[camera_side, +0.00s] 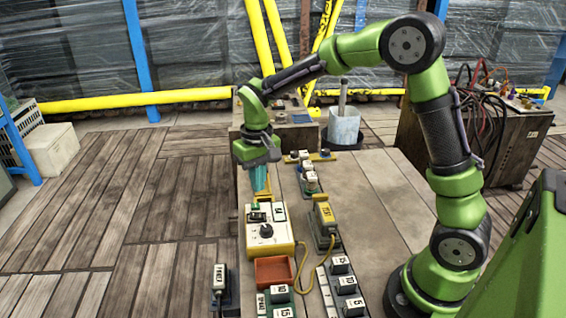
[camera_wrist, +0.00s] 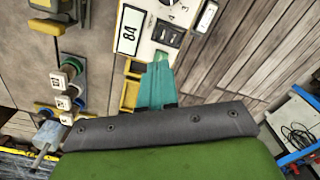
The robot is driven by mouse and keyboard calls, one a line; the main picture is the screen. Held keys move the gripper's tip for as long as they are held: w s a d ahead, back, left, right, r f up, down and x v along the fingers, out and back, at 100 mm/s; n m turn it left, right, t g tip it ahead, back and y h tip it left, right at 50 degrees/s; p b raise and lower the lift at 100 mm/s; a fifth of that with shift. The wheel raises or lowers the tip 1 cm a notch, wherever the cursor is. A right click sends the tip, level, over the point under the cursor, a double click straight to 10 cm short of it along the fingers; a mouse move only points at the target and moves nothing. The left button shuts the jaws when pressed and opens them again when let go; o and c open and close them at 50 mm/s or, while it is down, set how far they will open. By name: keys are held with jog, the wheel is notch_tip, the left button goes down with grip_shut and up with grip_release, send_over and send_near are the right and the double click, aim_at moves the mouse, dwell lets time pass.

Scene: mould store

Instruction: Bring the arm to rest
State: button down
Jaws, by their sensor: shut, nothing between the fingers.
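My gripper (camera_side: 263,190) hangs at the end of my green arm, pointing down, with teal fingers closed together and nothing seen between them. It is above the far end of a cream-and-yellow control box (camera_side: 264,244) with a dial and a small display. I cannot tell whether the fingertips touch the box. In the wrist view the shut fingers (camera_wrist: 160,72) point at the end of the same box (camera_wrist: 163,25), near its switch and the label 84. The fingers hide part of the box's edge there.
A yellow tester (camera_side: 325,222) with a cable stands right of the box. A reddish tray (camera_side: 273,270) and labelled blocks (camera_side: 340,265) are nearer. Small knobbed pieces (camera_side: 309,178) and a bucket (camera_side: 343,127) are beyond. The table's middle right (camera_side: 365,200) is clear.

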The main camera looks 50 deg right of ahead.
jog(key=s+r+t, duration=0.3)
jog(key=s+r, duration=0.3)
jog(key=s, duration=0.3)
jog(key=s+a+r+m+t+y, duration=0.1)
jog(key=s+r+t, duration=0.3)
jog(key=s, duration=0.5)
notch_tip(320, 180, up, 2)
jog(key=shift+s+a+r+y, duration=0.15)
jog(key=shift+s+y, duration=0.1)
jog(key=shift+y, duration=0.05)
